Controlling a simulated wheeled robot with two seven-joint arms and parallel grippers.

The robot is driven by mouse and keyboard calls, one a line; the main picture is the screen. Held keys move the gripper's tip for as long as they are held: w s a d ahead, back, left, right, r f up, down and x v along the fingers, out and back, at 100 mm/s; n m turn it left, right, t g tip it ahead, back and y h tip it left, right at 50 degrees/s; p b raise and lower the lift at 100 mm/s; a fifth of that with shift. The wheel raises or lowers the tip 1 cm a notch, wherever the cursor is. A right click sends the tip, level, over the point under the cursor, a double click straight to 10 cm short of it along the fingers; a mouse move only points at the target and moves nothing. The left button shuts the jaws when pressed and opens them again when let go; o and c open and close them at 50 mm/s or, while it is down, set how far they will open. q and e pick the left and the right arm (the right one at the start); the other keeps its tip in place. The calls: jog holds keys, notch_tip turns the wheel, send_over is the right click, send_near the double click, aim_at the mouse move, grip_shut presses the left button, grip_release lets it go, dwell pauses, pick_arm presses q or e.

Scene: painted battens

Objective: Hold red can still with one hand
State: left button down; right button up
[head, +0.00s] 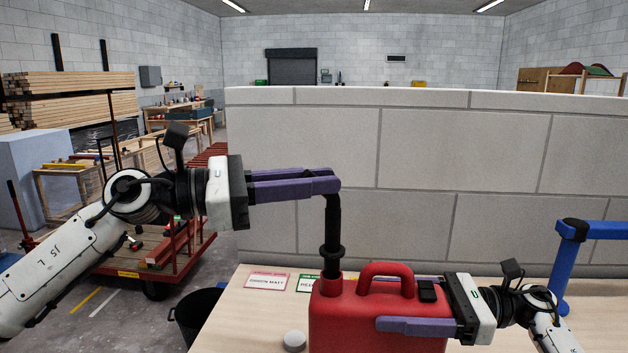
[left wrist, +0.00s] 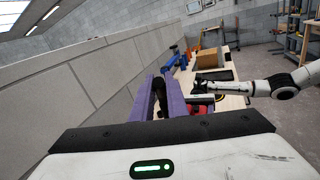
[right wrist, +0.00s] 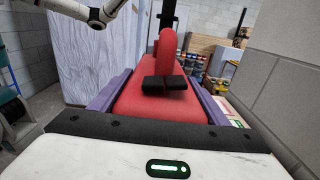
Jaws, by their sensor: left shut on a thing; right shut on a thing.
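The red can (head: 375,322) stands upright on the light wooden table. My right gripper (head: 385,325) is shut on its body from the right, one purple finger across the near face. In the right wrist view the can (right wrist: 150,103) sits between both fingers. A black spout (head: 332,225) rises upright from the can's left top opening; whether it is seated there I cannot tell. My left gripper (head: 328,182) is shut on the spout's upper end, above the can. In the left wrist view the purple fingers hide most of the spout.
A white round cap (head: 294,341) and two label cards (head: 267,281) lie left of the can. A blue stand (head: 566,255) is at the right. A grey block wall (head: 460,180) closes the back. A black bucket (head: 190,320) and a red cart (head: 165,265) stand at left.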

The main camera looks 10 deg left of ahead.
pick_arm(q)
jog(key=shift+f, duration=2.15)
jog(key=c, duration=1.7)
grip_release()
jog(key=shift+o, duration=0.2)
jog(key=shift+a, duration=0.1)
send_near(327, 208)
jog(key=v, duration=0.4)
pick_arm(e)
jog(key=o, duration=2.4)
